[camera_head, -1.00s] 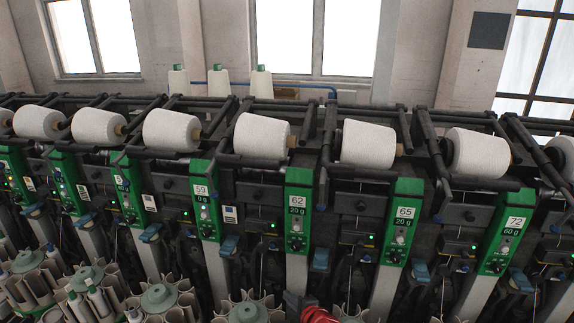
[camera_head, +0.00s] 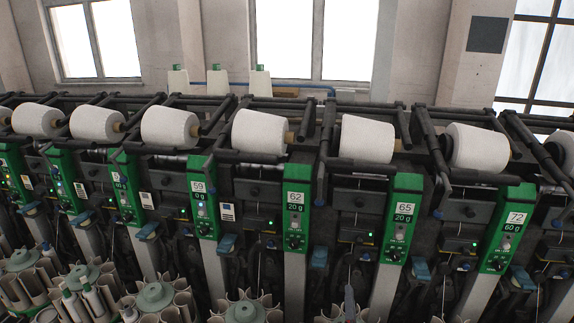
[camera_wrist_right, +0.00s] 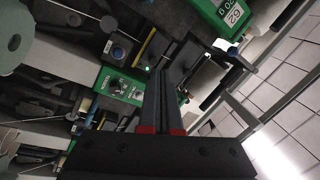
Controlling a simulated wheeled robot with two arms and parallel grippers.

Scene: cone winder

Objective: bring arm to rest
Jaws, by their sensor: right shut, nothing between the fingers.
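My right gripper (camera_head: 349,305) shows only as a small tip at the bottom edge of the head view, in front of the winding unit labelled 65. In the right wrist view, the right gripper (camera_wrist_right: 166,78) has its dark fingers together, with red parts at their bases and nothing held. It points towards the machine's green control panels (camera_wrist_right: 118,87), and I cannot tell how far away they are. My left gripper is not in view.
The cone winder (camera_head: 296,208) runs across the whole head view, with white yarn cones (camera_head: 260,132) along its top. Round bobbin magazines (camera_head: 155,297) stick out low at the front left. The wrist view shows bare tiled floor (camera_wrist_right: 290,110) at right.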

